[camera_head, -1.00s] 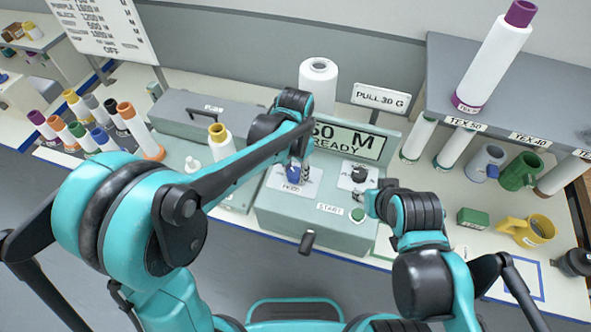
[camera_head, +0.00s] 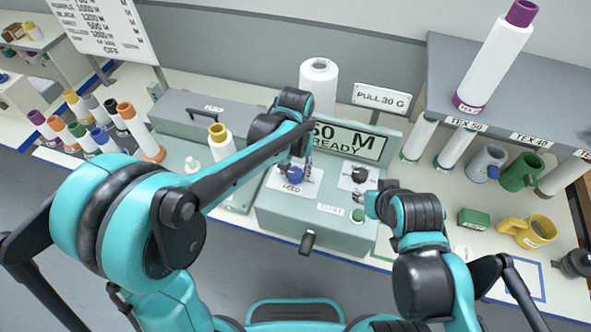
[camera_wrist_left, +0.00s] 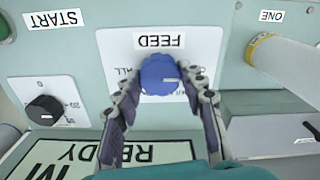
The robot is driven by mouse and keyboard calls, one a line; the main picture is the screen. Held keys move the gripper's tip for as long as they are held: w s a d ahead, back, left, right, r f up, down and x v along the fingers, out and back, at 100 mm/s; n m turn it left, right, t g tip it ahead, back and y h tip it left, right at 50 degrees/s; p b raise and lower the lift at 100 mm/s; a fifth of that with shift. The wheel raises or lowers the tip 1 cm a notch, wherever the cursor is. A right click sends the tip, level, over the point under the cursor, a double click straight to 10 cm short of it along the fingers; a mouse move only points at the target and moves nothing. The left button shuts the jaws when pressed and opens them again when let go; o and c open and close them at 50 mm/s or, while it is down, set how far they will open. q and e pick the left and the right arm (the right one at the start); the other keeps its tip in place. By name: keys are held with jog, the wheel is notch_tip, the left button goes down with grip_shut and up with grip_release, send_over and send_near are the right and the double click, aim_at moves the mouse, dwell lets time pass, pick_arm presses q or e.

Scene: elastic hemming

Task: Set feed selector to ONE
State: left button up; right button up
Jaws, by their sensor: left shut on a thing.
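The feed selector is a blue scalloped knob (camera_head: 296,174) on a white plate (camera_head: 283,184) marked FEED, on the pale green machine (camera_head: 325,222). The plate's small print is partly hidden. My left gripper (camera_wrist_left: 163,82) is shut on the knob, one finger on each side. My right gripper (camera_head: 371,203) hovers near the green START button (camera_head: 358,215); its fingers are too small to read.
A black dial (camera_head: 359,174) sits right of the knob, with the 50 M READY display (camera_head: 350,139) behind. A white spool (camera_head: 318,85) stands behind the machine. Coloured cones stand at the left. A yellow mug (camera_head: 528,231) and green box (camera_head: 473,218) are at the right.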

aim_at(295, 173)
dwell(0.4)
pick_arm(q)
jog(key=o, duration=1.2)
jog(key=shift+c, duration=0.2)
jog(key=shift+r, duration=0.1)
notch_tip(295, 173, up, 12)
